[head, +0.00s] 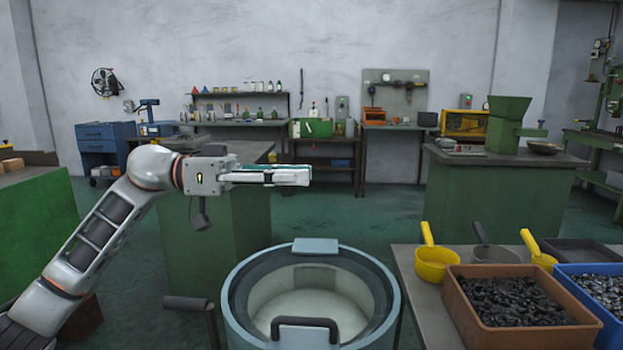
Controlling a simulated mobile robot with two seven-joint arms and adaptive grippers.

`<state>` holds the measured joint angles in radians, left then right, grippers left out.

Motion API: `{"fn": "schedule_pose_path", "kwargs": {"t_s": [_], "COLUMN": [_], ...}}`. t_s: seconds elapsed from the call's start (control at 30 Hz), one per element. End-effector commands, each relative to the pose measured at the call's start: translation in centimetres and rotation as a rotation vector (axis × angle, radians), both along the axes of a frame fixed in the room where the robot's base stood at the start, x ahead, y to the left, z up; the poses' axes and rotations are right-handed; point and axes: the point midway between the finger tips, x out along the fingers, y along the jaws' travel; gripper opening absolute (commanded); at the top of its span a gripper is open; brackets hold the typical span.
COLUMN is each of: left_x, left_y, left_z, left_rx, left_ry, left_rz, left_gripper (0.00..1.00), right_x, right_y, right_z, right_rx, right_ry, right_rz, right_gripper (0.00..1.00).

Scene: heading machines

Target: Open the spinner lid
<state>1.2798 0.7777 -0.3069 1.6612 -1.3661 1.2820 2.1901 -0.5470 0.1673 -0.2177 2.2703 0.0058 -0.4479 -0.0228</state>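The spinner is a round blue-grey drum (235,325) at the bottom centre of the head view. Its clear round lid (345,300) lies over the opening, and the pale inside shows through it. A dark bar handle (306,322) is at the lid's near side, and a blue-grey block like a hinge (315,246) is at the far side. My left gripper (308,176) is in the air above and beyond the drum, pointing right and apart from the lid. Its fingers are seen edge-on, so their gap cannot be told. My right gripper is not in view.
A dark lever (188,303) stands left of the drum. On the right, a table (428,295) holds yellow scoops (436,262), a grey scoop (494,252), a brown bin (465,318) and a blue bin (606,325). Green cabinets (500,215) stand behind.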

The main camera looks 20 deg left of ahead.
Motion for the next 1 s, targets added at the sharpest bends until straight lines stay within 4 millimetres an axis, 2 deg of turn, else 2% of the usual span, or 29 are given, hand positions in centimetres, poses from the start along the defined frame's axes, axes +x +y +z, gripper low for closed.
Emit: {"fn": "schedule_pose_path", "kwargs": {"t_s": [0.03,0.2,0.57,0.6,0.7,0.87,1.0], "left_x": [0.2,0.7,0.9,0.9,0.9,0.9,0.9], "left_y": [-0.8,-2.3,-2.9,-2.9,-2.9,-2.8,-2.8], "left_z": [-0.2,-0.1,0.1,0.0,0.0,0.0,0.0], "left_rx": [-0.001,0.0,0.0,0.0,0.0,0.0,0.0], "left_ry": [0.001,0.001,-0.001,-0.001,-0.001,-0.001,0.0], "left_rz": [-0.003,0.0,0.001,0.001,0.001,0.001,0.001], "left_gripper": [0.26,0.26,0.26,0.24,0.0,0.0,0.0], "right_x": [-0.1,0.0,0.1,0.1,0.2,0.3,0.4], "right_y": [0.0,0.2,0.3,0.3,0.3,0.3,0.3], "right_z": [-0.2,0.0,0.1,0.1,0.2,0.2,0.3], "right_rx": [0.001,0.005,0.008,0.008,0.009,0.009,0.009], "right_ry": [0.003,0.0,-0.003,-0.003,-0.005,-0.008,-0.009], "right_rz": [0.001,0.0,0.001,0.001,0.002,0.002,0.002], "right_gripper": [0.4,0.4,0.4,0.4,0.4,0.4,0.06]}}
